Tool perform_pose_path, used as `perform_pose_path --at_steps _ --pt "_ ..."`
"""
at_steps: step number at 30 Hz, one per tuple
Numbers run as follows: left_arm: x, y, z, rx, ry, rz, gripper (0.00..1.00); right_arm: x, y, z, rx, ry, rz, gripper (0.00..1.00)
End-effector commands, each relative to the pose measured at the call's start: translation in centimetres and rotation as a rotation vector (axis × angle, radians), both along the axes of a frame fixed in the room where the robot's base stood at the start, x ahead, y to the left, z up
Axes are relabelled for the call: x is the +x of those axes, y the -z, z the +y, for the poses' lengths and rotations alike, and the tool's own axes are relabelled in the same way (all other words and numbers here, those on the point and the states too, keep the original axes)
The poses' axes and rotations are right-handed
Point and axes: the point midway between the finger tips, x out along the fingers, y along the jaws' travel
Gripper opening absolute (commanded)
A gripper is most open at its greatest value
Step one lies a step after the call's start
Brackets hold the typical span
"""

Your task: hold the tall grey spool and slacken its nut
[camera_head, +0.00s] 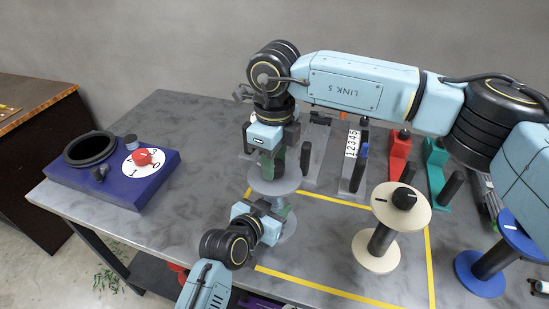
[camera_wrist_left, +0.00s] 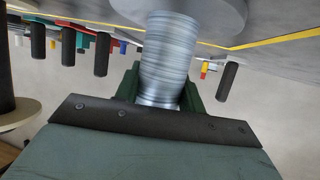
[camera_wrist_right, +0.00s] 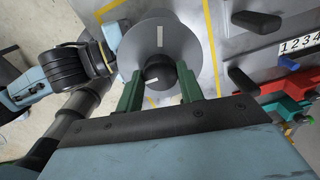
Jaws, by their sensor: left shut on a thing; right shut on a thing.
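The tall grey spool (camera_head: 262,186) stands upright on the table, its middle partly hidden by my grippers. My left gripper (camera_head: 283,209) is shut on the spool's core from the side, between its discs. In the left wrist view the wire-wound core (camera_wrist_left: 168,50) sits between the green fingers. My right gripper (camera_head: 279,163) points down from above the top disc, shut on the nut. In the right wrist view the black nut (camera_wrist_right: 160,72), with a white mark, lies between the fingertips, over the grey top disc (camera_wrist_right: 155,30).
A cream spool (camera_head: 404,207) and a blue spool (camera_head: 480,284) stand to the right. Behind are a red holder (camera_head: 399,158), a green holder (camera_head: 437,170) and a number strip (camera_head: 352,144). A blue box (camera_head: 140,180) with a red knob is at left. Yellow tape marks the table.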

Motion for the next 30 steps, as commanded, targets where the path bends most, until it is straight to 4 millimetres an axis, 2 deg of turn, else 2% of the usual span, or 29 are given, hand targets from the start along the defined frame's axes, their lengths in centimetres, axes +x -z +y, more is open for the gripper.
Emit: perform_pose_path --at_steps 30 --pt "-0.06 0.24 0.11 0.003 -0.001 0.005 0.08 0.07 -0.13 -0.01 0.000 -0.941 -0.002 0.14"
